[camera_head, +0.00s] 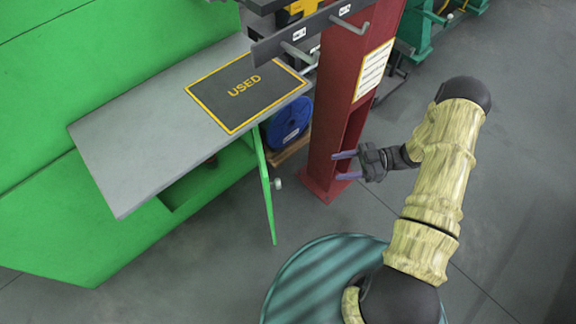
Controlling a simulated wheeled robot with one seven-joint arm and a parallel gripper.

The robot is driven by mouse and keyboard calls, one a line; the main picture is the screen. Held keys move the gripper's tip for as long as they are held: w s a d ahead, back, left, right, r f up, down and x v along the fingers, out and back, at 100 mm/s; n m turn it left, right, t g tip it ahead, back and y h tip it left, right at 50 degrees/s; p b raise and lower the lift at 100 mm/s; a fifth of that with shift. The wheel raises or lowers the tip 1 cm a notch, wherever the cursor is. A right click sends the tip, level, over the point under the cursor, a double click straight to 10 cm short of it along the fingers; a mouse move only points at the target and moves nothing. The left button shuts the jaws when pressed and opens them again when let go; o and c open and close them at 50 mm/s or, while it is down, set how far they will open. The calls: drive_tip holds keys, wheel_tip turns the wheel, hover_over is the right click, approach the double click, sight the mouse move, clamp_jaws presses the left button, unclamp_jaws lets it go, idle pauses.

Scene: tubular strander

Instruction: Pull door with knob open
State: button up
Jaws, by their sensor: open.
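The green door (264,195) is below the grey shelf and shows nearly edge-on as a narrow strip. It stands out from the green cabinet, with a dark opening (205,180) visible to its left. A small pale round knob (277,183) sticks out from the door's right face. My gripper (342,166) is to the right of the knob, in front of the red post. Its two purple-grey fingers point left and are spread apart with nothing between them. A clear gap separates the fingertips from the knob.
The red post (335,130) stands right behind my gripper, with hooks on a bar above. The grey shelf (140,150) bears a dark mat (245,90) marked USED. A blue spool (288,125) sits behind the door. Grey floor (235,265) is bare in front of the door.

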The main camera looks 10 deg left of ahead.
drive_tip(key=shift+s+d+n+g, duration=0.4)
drive_tip(key=shift+s+g, duration=0.35)
drive_tip(key=shift+g, duration=0.05)
drive_tip(key=shift+s+a, duration=0.1)
drive_tip(key=x, duration=1.7)
drive_tip(key=shift+a+r, duration=0.2)
drive_tip(key=shift+r, duration=0.15)
clamp_jaws()
